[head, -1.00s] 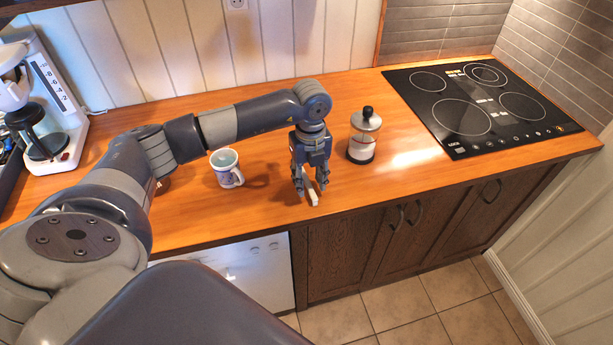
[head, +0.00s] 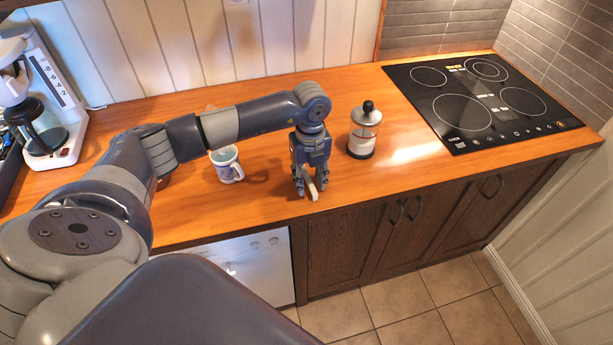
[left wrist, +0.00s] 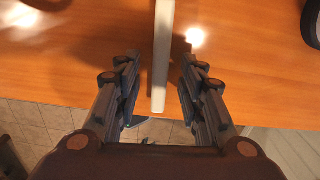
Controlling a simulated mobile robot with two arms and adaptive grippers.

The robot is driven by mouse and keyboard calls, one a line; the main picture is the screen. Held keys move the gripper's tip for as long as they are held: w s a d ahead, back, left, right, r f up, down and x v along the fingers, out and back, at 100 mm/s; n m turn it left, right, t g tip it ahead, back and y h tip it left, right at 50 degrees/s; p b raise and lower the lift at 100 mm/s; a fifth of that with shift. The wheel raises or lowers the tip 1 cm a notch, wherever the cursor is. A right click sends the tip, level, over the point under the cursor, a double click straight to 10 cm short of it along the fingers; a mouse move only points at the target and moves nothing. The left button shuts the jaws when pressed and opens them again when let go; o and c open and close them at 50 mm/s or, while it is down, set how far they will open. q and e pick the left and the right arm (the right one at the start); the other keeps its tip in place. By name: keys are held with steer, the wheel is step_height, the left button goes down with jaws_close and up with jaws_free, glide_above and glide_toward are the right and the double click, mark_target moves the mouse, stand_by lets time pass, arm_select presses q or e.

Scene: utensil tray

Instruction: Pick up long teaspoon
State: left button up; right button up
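A long, pale, narrow handle (head: 313,191) lies on the wooden counter near its front edge; I take it for the long teaspoon, but its bowl is not visible. My left gripper (head: 311,187) points down at it. In the left wrist view the handle (left wrist: 161,60) runs between the two fingers of the open left gripper (left wrist: 158,68), with a gap on each side, and its near end lies by the counter edge. My right gripper is not in view.
A blue-and-white mug (head: 227,165) stands left of the gripper. A French press (head: 363,139) stands close on its right. A black cooktop (head: 480,106) is at the right and a coffee maker (head: 48,110) at the far left. The counter's front edge is close.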

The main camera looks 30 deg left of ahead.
arm_select(q)
jaws_close()
